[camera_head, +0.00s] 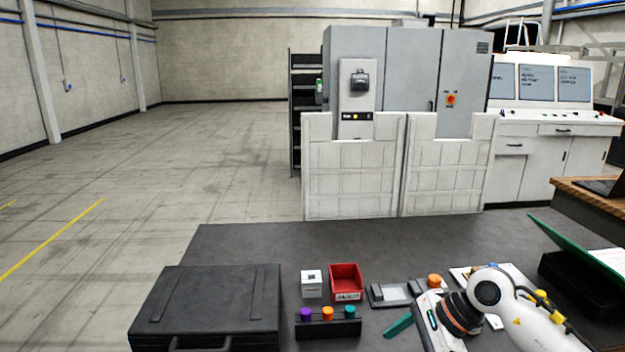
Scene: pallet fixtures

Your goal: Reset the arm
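My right arm (492,288) comes in from the lower right, white with a dark wrist joint. Its gripper (432,318) is over the right part of the dark table (330,240), close to an orange-topped piece (434,281) and a flat grey device (390,294). The fingertips are small and partly hidden, so I cannot tell whether they are open or shut. No held thing can be made out. My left arm and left gripper are not in view.
A black case (210,300) lies at the table's left. A white box (311,283), a red bin (346,281) and a black rack (328,328) with coloured knobs are in the middle. A green panel (575,245) stands at right. The table's back strip is clear.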

